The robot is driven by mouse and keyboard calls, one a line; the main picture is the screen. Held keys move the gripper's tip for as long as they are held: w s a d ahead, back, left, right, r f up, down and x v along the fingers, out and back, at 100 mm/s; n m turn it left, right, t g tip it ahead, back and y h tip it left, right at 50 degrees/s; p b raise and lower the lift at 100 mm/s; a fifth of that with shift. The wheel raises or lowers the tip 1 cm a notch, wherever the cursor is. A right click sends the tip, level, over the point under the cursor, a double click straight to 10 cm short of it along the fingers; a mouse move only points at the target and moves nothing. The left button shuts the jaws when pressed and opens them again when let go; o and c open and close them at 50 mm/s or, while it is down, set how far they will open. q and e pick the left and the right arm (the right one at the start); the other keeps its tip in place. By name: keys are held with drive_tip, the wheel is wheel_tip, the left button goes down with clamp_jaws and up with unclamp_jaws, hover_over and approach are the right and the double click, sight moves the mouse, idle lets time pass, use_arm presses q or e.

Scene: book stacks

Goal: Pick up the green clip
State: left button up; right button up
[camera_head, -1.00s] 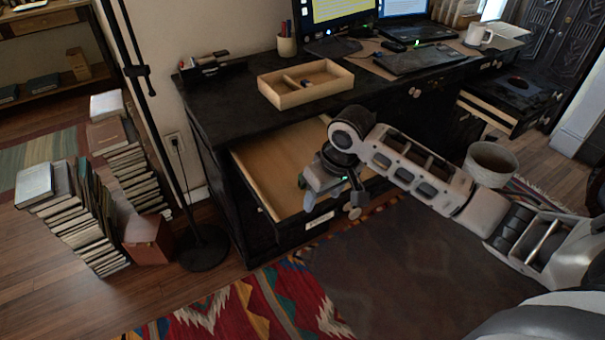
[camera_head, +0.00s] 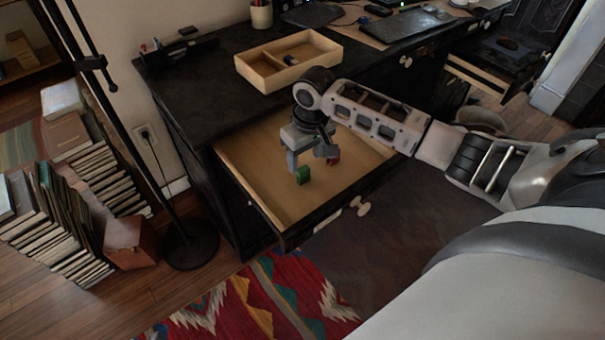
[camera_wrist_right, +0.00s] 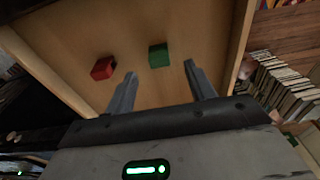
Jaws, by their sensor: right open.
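The green clip (camera_head: 302,175) lies on the light wooden bottom of the open drawer (camera_head: 262,195). The clip also shows in the right wrist view (camera_wrist_right: 159,55), ahead of the fingertips and between their lines. My right gripper (camera_head: 309,165) is over the drawer, with the clip just below it in the head view. Its two fingers (camera_wrist_right: 157,70) are apart with nothing between them. A red block (camera_wrist_right: 103,68) lies in the drawer left of the clip in the wrist view; it is partly hidden behind a finger in the head view (camera_head: 333,159). My left gripper is not in view.
The drawer's walls and black front (camera_head: 325,209) surround the clip. A wooden tray (camera_head: 262,72) stands on the black desk (camera_head: 192,85) above. A lamp pole and base (camera_head: 190,243) and book stacks (camera_head: 62,215) stand to the left.

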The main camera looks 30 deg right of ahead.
sight(304, 169)
drive_tip(key=shift+w+f+b, duration=0.15)
drive_tip(key=shift+f, duration=1)
drive_tip(key=shift+w+f+b, duration=0.1)
drive_tip(key=shift+w+f, duration=0.1)
drive_tip(key=shift+f, duration=1)
drive_tip(key=shift+w+f+b, duration=0.15)
drive_tip(key=shift+f, duration=1)
drive_tip(key=c, duration=1)
